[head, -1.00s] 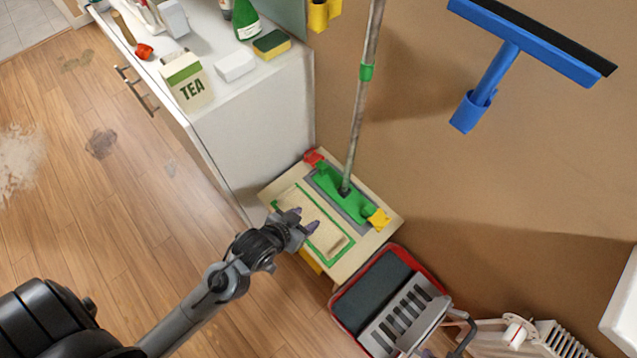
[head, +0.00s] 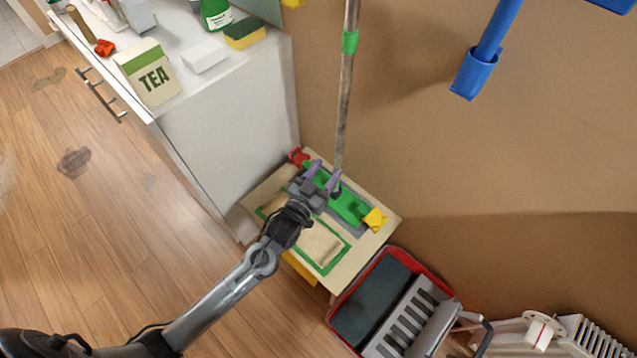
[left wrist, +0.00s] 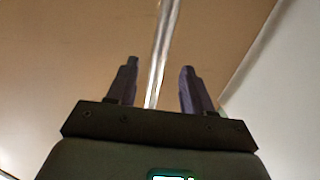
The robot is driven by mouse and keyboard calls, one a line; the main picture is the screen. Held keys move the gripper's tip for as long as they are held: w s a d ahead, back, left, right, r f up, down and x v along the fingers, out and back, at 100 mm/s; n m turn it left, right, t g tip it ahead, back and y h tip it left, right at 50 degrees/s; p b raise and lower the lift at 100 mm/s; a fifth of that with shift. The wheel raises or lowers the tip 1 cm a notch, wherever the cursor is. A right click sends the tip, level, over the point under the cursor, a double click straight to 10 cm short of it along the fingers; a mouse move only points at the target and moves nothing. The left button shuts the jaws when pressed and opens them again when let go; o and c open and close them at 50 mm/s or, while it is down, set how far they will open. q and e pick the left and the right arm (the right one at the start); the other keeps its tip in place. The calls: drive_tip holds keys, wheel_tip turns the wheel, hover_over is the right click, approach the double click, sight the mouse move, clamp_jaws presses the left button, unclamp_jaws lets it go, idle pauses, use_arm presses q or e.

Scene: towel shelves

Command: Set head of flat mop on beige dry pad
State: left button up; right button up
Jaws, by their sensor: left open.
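The flat mop stands upright with its green head (head: 348,208) resting on a grey patch at the back of a small wooden stand (head: 380,240). Its metal handle (head: 346,110) has a green band and rises along the brown wall. The beige dry pad (head: 315,247) lies in a green frame at the stand's front, partly hidden by my left arm. My left gripper (head: 326,173) is open, its purple fingers just in front of the handle's base. In the left wrist view the handle (left wrist: 163,50) runs between the two open fingers (left wrist: 159,66), seemingly untouched.
A red bucket with a grey wringer (head: 425,290) stands right of the stand. A white cabinet (head: 225,130) with a tea box (head: 150,75) on top is to the left. A red clip (head: 298,157) and a yellow clip (head: 375,219) flank the mop head.

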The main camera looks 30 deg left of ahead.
sight(336, 157)
use_arm(q)
drive_tip(key=shift+w+d+b, duration=0.15)
drive_tip(key=shift+w+b, duration=0.4)
drive_tip(key=shift+w, duration=1.2)
drive_tip(key=shift+w+d+b, duration=0.15)
drive_tip(key=shift+w+b, duration=0.35)
drive_tip(key=shift+w, duration=1.25)
clamp_jaws()
drive_tip(key=c, duration=0.5)
unclamp_jaws()
drive_tip(key=shift+r, duration=0.15)
clamp_jaws()
